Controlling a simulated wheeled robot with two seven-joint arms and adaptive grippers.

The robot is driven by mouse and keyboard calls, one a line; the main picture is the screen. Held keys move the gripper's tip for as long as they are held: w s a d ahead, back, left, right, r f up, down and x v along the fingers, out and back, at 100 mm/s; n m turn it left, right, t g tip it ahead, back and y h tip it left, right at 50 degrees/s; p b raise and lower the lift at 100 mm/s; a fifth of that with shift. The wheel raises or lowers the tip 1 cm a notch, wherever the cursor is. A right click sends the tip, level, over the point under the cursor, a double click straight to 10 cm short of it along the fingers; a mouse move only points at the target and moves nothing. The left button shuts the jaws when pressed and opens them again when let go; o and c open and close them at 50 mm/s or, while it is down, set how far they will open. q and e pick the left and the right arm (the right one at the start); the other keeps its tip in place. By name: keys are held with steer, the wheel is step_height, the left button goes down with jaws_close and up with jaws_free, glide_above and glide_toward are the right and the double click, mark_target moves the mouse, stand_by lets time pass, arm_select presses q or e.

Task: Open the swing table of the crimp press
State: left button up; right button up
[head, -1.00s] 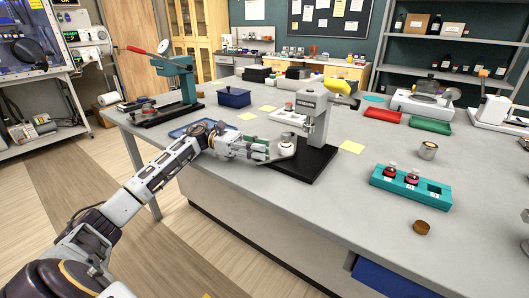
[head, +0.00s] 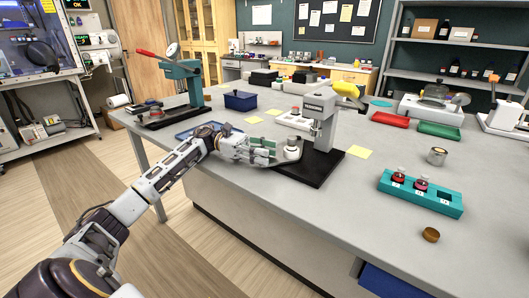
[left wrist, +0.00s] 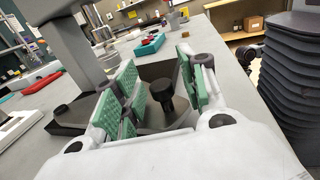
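The crimp press (head: 322,108) is a pale grey press with a yellow handle on a black base plate (head: 312,165). Its swing table (head: 283,160) sits low at the press's left side, with a small pale round piece (head: 293,149) on it. My left gripper (head: 272,150) is at the table's left side. In the left wrist view my left gripper (left wrist: 160,88) is open, its green pads either side of a black knob (left wrist: 162,92). Gaps show between pads and knob. The head view hides the knob behind the fingers. My right gripper is in neither view.
A teal press with a red lever (head: 182,80) stands at the back left. A blue tray (head: 197,131) lies beside my left forearm. A teal rack with red-filled bottles (head: 420,192) and a brown cap (head: 431,235) are to the right. The front bench surface is clear.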

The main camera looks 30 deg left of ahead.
arm_select(q)
steer(key=shift+a, duration=0.1)
steer(key=shift+s+a, duration=0.3)
steer(key=shift+a, duration=1.65)
steer(key=shift+s+a, duration=0.35)
steer(key=shift+a, duration=1.6)
steer(key=shift+s+a, duration=0.3)
steer(key=shift+a, duration=1.65)
steer(key=shift+c, duration=0.4)
